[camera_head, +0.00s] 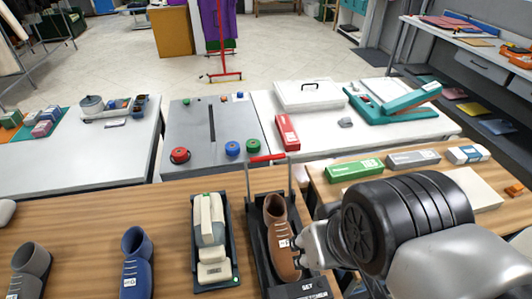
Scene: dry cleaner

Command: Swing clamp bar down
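A clamp bar with a red crosspiece (268,158) stands raised over the back of a dark shoe fixture (258,262) on the wooden counter. Its thin metal side arms run up from the fixture. A brown shoe (277,232) with a small white tag lies in the fixture, its opening toward the bar. My gripper (300,245) is low at the right side of the shoe, well below and in front of the red crosspiece. It is close to the shoe; I cannot tell whether it touches it. Its fingers are small and partly hidden, so their opening is unclear.
A dark tray with a beige brush-like item (210,240) stands just left of the fixture. A blue shoe (136,262) and a grey shoe (30,270) are farther left. A green box (354,169) lies at right. A teal hinged device (402,99) stands on the table behind.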

